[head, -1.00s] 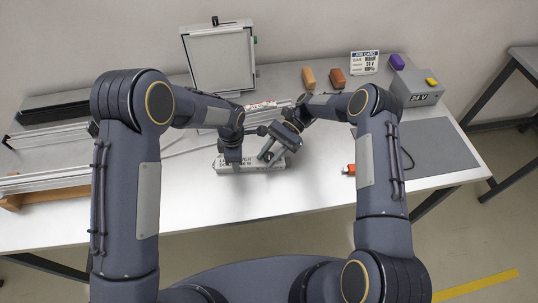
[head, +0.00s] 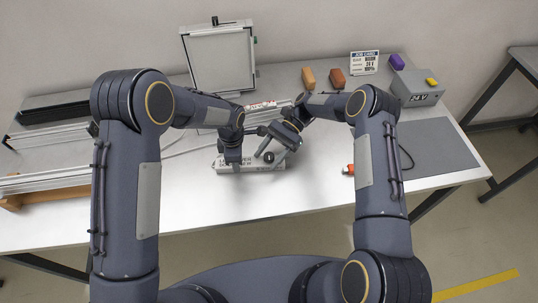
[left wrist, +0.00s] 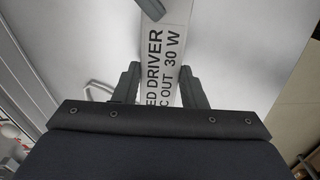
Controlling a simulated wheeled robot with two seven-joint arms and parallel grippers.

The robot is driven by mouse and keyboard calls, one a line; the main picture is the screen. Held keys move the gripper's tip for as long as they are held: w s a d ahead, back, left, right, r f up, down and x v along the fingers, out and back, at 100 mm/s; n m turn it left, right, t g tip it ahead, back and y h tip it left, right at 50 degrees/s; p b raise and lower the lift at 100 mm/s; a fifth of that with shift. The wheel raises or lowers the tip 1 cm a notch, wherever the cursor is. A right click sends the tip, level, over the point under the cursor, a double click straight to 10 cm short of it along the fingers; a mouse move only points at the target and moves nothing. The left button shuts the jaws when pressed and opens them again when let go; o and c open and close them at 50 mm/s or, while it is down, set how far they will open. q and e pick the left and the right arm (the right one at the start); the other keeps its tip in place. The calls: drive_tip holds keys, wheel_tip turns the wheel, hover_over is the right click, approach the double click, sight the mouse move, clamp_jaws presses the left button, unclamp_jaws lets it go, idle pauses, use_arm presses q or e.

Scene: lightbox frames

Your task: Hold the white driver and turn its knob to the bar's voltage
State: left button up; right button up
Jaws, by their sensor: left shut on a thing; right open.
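The white driver (head: 255,168) lies on the table near its front edge, its printed label partly hidden by my grippers. My left gripper (head: 233,164) is shut on its left part; the left wrist view shows the driver (left wrist: 163,50) between the two fingers (left wrist: 160,85), with "DRIVER" and "30 W" readable. A dark round knob (head: 269,157) shows on the driver's top at the right. My right gripper (head: 268,149) is open just above and beside the knob; I cannot tell whether it touches. The knob's setting is too small to read.
A job card (head: 364,62) at the back shows "24 V". A grey box (head: 416,88) with a yellow button also reads "24 V". Orange, brown and purple blocks stand behind. A framed panel (head: 219,58) is at back left, metal profiles (head: 45,180) at left. A grey mat (head: 425,147) lies right.

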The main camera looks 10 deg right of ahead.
drive_tip(key=v, duration=0.7)
drive_tip(key=shift+w+d+r, duration=0.1)
drive_tip(key=shift+d, duration=0.1)
use_arm(q)
drive_tip(key=o, duration=1.2)
